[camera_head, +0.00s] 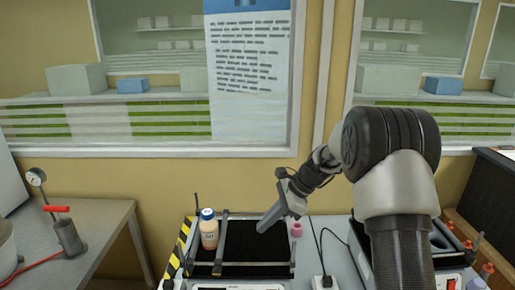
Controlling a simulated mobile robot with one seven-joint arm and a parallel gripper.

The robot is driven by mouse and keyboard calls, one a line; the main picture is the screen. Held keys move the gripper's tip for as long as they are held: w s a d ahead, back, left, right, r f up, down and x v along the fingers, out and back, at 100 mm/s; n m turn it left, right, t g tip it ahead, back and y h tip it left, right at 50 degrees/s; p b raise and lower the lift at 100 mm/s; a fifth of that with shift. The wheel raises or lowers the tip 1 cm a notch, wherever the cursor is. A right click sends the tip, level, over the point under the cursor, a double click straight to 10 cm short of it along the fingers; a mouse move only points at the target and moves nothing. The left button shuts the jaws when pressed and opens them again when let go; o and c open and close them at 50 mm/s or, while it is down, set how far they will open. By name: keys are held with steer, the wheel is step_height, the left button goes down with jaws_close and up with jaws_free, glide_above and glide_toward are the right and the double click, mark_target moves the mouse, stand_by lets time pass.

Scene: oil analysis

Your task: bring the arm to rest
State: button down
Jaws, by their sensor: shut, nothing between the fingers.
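My arm (404,165) rises at the right of the view and bends down to the left. My gripper (266,224) is at its end, shut and empty, pointing down and left over a black-topped device (262,252) with a metal frame. A bottle with a blue cap and tan contents (209,232) stands upright at the left part of this device, apart from the gripper. A small pink item (296,229) is just right of the gripper; I cannot tell what it is.
A grey table (85,232) with a gauge (36,178) and a red-handled pump (67,235) stands at the left. A device with red-capped items (469,246) is at the right, partly behind my arm. A black cable and white plug (322,282) lie between. A window wall is behind.

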steer(key=s+d+r+n+t+h, duration=0.1)
steer(key=s+d+r+n+h, duration=0.2)
steer(key=s+r, duration=0.5)
steer(key=s+d+r+n+t+h, duration=0.1)
steer(key=s+d+r+n, duration=0.1)
steer(key=s+r+n, duration=0.45)
steer(key=s+d+r+n+t+h, duration=0.1)
steer(key=s+d+n, duration=0.2)
steer(key=s, duration=0.5)
steer(key=s+d+r+n+t+h, duration=0.2)
steer(key=s+d+n, duration=0.1)
steer(key=s, duration=0.6)
steer(key=shift+d+n, duration=0.4)
steer(key=shift+n, duration=0.05)
steer(key=shift+a, duration=0.1)
